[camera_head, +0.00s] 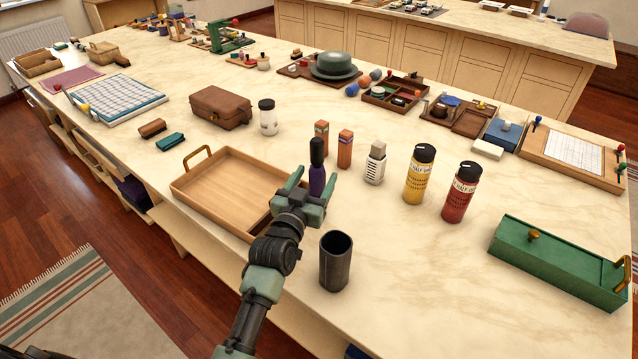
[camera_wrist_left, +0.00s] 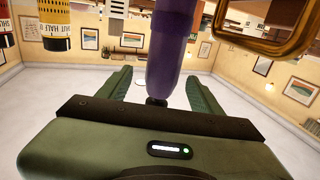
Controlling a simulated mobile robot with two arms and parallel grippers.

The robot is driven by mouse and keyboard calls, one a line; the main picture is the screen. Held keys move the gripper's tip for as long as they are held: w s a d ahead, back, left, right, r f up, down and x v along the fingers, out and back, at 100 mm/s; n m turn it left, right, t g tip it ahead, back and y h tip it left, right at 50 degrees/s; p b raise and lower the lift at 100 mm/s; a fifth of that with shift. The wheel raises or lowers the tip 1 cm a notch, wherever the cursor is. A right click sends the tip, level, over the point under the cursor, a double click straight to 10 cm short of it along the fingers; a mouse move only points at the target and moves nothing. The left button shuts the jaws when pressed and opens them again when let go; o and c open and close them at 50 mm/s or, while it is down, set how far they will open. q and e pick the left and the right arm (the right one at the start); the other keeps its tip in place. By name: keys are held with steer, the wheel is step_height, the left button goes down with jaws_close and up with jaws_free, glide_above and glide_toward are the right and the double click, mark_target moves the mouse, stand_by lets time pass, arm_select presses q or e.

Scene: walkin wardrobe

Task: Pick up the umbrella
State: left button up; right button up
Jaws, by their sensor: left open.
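The umbrella (camera_head: 317,180) is a folded purple one with a black handle, standing upright near the right end of the wooden tray. My left gripper (camera_head: 314,184) is open, with its green fingers on either side of the umbrella's lower part. In the left wrist view the purple umbrella (camera_wrist_left: 172,45) shows between the two fingers of the left gripper (camera_wrist_left: 157,78), which are apart. I cannot tell whether a finger touches it. The gripper hides its base in the head view. My right gripper is not in view.
A dark hollow cylinder (camera_head: 336,262) stands just right of my left wrist. The light wooden tray (camera_head: 215,197) lies left of it. Two small orange-brown boxes, a grey-white bottle (camera_head: 375,163), a yellow can (camera_head: 419,174) and a red can (camera_head: 461,192) stand behind and right.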

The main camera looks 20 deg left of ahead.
arm_select(q)
steer(key=w, duration=0.5)
steer(key=shift+w+f, duration=0.15)
steer(key=shift+f, duration=0.2)
steer(key=shift+r, duration=0.1)
jaws_close()
